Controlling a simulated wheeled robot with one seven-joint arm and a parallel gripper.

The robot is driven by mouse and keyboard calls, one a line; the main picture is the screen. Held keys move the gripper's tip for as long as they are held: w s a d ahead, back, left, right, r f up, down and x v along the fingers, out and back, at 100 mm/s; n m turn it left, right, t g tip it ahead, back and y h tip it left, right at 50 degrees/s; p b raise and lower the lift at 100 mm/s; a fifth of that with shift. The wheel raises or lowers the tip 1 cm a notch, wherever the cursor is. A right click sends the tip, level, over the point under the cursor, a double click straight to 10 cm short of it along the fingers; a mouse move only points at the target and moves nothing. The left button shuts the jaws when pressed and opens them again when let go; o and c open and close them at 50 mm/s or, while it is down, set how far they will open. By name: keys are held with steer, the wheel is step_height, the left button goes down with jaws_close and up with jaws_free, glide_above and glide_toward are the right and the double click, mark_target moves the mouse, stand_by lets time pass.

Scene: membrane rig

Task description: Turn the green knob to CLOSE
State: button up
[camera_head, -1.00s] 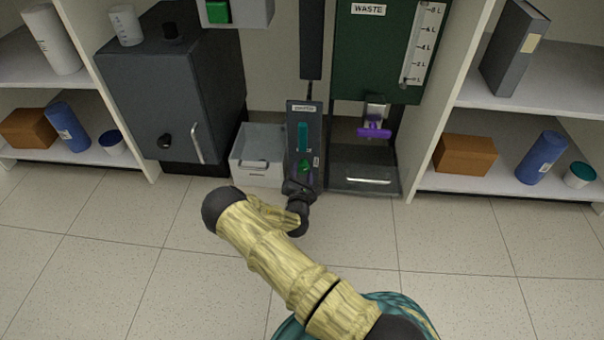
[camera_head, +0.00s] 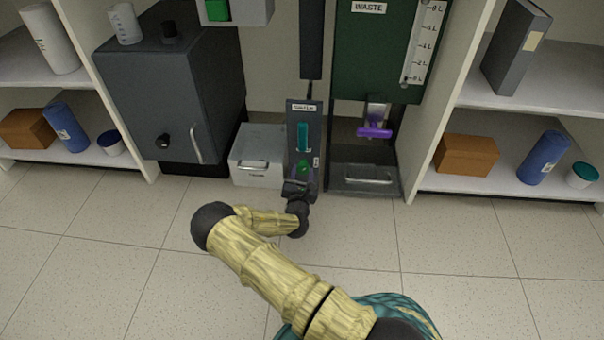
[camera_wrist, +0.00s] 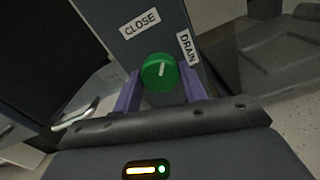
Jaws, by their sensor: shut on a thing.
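The green knob (camera_wrist: 159,72) is on the front of a dark grey upright panel (camera_head: 291,165). It also shows in the head view (camera_head: 303,169), just above my gripper. In the wrist view, the purple fingers of my gripper (camera_wrist: 161,88) stand on either side of the knob, shut on it. The knob's white mark points up in that view, between the CLOSE label (camera_wrist: 140,24) at upper left and the DRAIN label (camera_wrist: 187,48) at upper right. In the head view my gripper (camera_head: 301,185) is at the panel's lower part and hides its bottom.
A grey drawer bin (camera_head: 257,173) stands left of the panel, beside a dark cabinet (camera_head: 170,105). To the right is the green WASTE tank (camera_head: 375,50) with a purple handle (camera_head: 374,132) under it and a dark tray (camera_head: 365,190) below. The floor in front is clear.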

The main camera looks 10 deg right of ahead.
steer(key=n+b, duration=0.1)
steer(key=n, duration=0.2)
steer(key=shift+f+b, duration=0.15)
steer(key=shift+b, duration=0.15)
steer(key=shift+n, duration=0.3)
steer(key=n, duration=0.3)
steer(key=shift+n, duration=0.3)
steer(key=o, duration=1)
steer(key=shift+c, duration=0.2)
